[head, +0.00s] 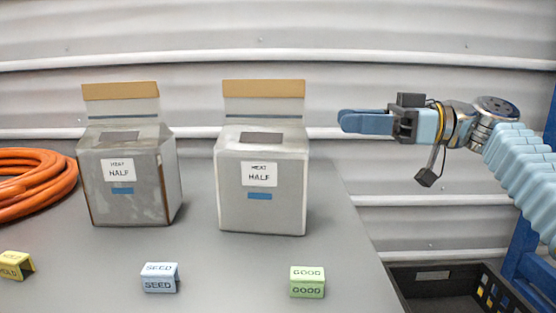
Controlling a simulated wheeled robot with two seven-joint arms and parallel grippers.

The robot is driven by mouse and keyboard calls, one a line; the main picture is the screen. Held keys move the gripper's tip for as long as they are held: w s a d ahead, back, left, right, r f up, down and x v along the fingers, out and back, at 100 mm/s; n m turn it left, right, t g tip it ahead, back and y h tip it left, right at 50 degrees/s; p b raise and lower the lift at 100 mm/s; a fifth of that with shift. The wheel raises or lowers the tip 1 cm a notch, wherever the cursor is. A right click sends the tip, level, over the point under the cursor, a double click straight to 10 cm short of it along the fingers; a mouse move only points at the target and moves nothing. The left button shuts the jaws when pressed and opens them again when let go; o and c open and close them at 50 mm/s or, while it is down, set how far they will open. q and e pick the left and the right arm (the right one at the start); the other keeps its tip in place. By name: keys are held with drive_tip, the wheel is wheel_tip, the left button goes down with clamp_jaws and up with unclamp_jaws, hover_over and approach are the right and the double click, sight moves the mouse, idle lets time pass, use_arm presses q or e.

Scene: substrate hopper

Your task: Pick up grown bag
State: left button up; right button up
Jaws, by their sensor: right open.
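Two grey block-shaped bags stand upright on the table, each with a clear top strip, a tan upper band and a white label reading HALF. The left bag (152,196) has a mottled, patchy front and a brown lower edge. The right bag (240,205) is more evenly pale. I cannot tell for sure which one is the grown bag. My right gripper (345,121) is open and empty, in the air to the right of the right bag, its fingers pointing left and apart from it. My left gripper is out of view.
On the grey table (225,275) stand a yellow marker (16,266), a blue SEED marker (160,278) and a green GOOD marker (307,282). An orange hose coil (45,180) lies at the left. A black crate (435,273) stands beyond the table's right edge, near a blue post (522,258).

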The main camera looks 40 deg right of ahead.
sight(274, 126)
drive_tip(key=x, duration=0.4)
drive_tip(key=p+x, duration=0.1)
drive_tip(key=x, duration=0.7)
drive_tip(key=shift+w+d+r+p, duration=0.15)
drive_tip(key=shift+w+p, duration=0.15)
drive_tip(key=shift+w, duration=0.35)
drive_tip(key=shift+w+a, duration=0.25)
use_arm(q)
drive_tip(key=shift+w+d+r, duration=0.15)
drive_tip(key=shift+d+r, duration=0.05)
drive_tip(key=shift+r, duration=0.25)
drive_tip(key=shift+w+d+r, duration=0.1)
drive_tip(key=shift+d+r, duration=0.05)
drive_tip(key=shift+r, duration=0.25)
use_arm(e)
drive_tip(key=shift+c, duration=0.3)
clamp_jaws()
drive_tip(key=shift+r, duration=0.1)
